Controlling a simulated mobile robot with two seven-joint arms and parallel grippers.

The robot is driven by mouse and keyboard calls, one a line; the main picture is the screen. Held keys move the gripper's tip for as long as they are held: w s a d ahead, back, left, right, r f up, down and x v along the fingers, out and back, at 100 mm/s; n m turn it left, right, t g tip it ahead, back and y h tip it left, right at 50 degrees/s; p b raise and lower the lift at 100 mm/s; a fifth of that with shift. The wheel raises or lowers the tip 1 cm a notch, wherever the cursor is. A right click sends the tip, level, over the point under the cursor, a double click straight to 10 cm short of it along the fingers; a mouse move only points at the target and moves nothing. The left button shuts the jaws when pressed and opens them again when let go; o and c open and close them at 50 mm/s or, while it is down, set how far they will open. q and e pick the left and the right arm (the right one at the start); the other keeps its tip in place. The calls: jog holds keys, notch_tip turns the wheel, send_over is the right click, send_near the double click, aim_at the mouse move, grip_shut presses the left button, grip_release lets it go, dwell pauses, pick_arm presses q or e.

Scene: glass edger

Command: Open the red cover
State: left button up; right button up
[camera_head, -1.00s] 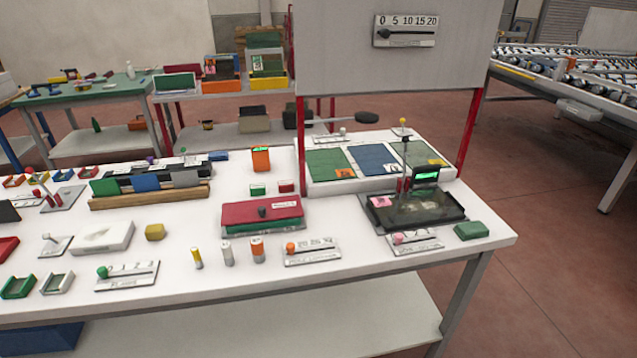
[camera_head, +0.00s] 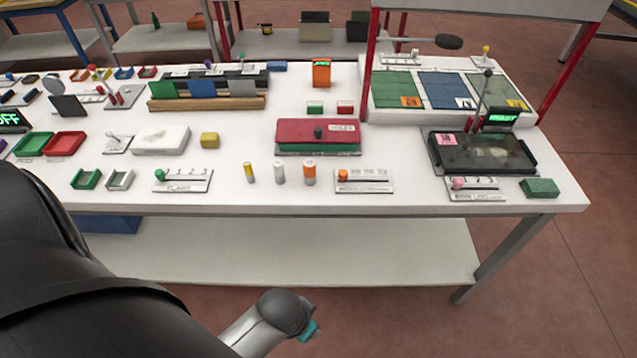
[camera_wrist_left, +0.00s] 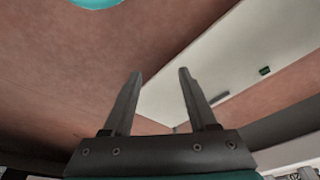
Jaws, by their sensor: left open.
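The red cover (camera_head: 316,131) lies shut on a low box with a green band (camera_head: 319,149) below it, in the middle of the white table in the head view. It has a dark knob (camera_head: 318,133) and a white label. My left arm comes in from the lower left of the head view, and its end is below the table's front edge, well apart from the cover. In the left wrist view my left gripper (camera_wrist_left: 160,75) is open and empty, with its two fingers apart. The cover does not show in the wrist view. My right gripper is not in view.
White and orange cylinders (camera_head: 309,173) and slider plates (camera_head: 364,181) stand in front of the cover. A green and a red block (camera_head: 345,107) lie behind it. A black tray (camera_head: 482,152) is at right, a yellow block (camera_head: 210,140) at left. The table (camera_head: 400,208) has a lower shelf.

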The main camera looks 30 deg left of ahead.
pick_arm(q)
jog(key=w+a+r+n+t, duration=0.1)
jog(key=w+a+r+t, duration=0.2)
jog(key=r, duration=0.9)
jog(key=n+t+y+b, duration=0.3)
jog(key=n+t, duration=0.1)
jog(key=t, duration=0.3)
send_near(316, 132)
jog(key=x, duration=1.1)
jog(key=shift+w, duration=0.15)
grip_shut()
